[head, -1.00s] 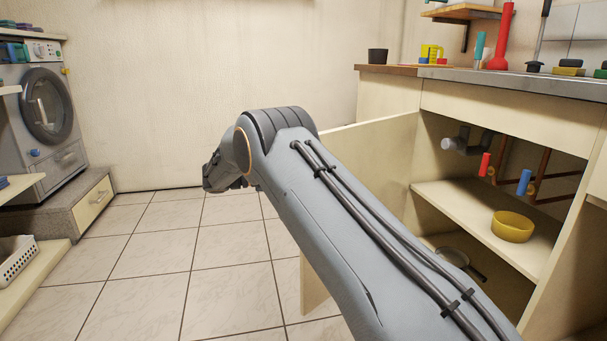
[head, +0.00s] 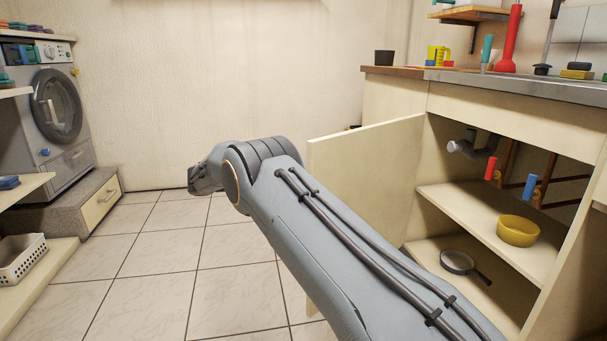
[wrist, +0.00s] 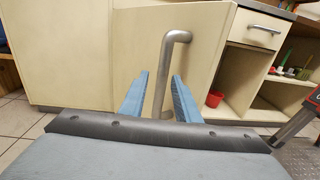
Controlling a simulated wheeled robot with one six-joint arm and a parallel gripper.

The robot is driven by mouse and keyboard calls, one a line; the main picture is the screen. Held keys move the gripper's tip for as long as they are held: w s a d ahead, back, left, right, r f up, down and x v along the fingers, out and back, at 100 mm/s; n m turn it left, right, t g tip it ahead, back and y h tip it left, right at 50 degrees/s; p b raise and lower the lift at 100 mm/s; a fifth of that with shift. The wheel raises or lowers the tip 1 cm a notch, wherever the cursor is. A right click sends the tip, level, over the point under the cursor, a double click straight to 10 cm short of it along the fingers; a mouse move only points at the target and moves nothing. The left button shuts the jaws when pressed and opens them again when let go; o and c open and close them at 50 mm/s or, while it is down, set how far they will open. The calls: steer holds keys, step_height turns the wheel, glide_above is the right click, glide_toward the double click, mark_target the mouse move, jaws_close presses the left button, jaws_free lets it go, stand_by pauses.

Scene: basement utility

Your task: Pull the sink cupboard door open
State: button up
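The cream sink cupboard door (head: 365,165) stands swung out wide from the cupboard front in the head view. My arm covers its lower part. In the wrist view the door (wrist: 205,45) shows its outer face with a grey metal bar handle (wrist: 178,37). My gripper (wrist: 160,90) has its two blue fingers apart, one on each side of the handle, with a gap visible on both sides. In the head view the fingers are hidden behind my wrist. The open sink cupboard (head: 470,210) shows its shelves inside.
A grey plinth with a drawer (head: 100,200) under the washing machine (head: 50,120) and a white basket (head: 22,259) stand left. Tiled floor between is clear.

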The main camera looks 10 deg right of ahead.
steer(key=shift+a, duration=0.75)
